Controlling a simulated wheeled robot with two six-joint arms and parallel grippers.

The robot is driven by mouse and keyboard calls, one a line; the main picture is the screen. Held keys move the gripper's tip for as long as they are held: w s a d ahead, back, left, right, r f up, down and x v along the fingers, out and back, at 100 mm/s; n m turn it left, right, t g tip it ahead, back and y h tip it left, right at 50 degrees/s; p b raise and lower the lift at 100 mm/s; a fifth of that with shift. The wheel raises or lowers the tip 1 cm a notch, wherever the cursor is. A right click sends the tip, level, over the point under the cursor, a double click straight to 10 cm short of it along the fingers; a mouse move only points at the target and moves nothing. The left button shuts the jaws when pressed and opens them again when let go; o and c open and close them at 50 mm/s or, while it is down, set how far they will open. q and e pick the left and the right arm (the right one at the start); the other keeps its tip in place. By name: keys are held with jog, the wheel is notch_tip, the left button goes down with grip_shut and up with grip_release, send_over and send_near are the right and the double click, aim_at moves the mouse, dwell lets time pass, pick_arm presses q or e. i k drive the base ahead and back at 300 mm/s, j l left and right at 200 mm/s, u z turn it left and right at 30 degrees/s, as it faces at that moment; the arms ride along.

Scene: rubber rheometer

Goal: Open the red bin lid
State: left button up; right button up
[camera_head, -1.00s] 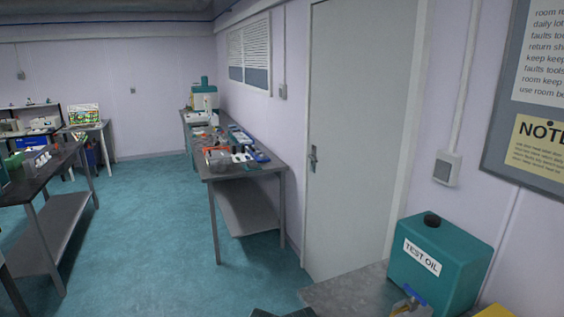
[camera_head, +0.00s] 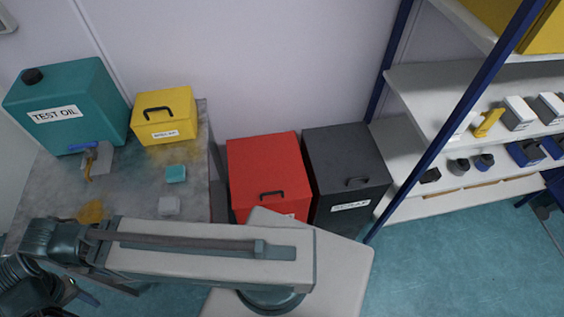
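The red bin (camera_head: 265,165) stands on the floor against the wall, just right of the grey table. Its red lid is down, with a dark handle near the front edge of the top. Its front is mostly hidden behind a pale link of my arm, which crosses the lower part of the view. A dark joint of that arm is at the lower left. I cannot make out the fingers of either gripper.
A dark grey bin (camera_head: 345,160) stands close beside the red one. A blue-posted shelf unit (camera_head: 425,88) is to the right. The table (camera_head: 140,185) on the left bears a teal TEST OIL can (camera_head: 68,98) and a yellow box (camera_head: 165,112). Blue floor (camera_head: 470,265) is clear at the lower right.

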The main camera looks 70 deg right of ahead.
aim_at(266, 169)
jog(key=z, duration=1.7)
jog(key=k+l+z, duration=0.1)
jog(key=k, duration=0.45)
jog(key=k+l+z, duration=0.1)
jog(key=k+l, duration=0.2)
jog(key=k, duration=0.25)
jog(key=i+z, duration=0.25)
jog(key=i+j+z, duration=0.1)
jog(key=i+z, duration=0.2)
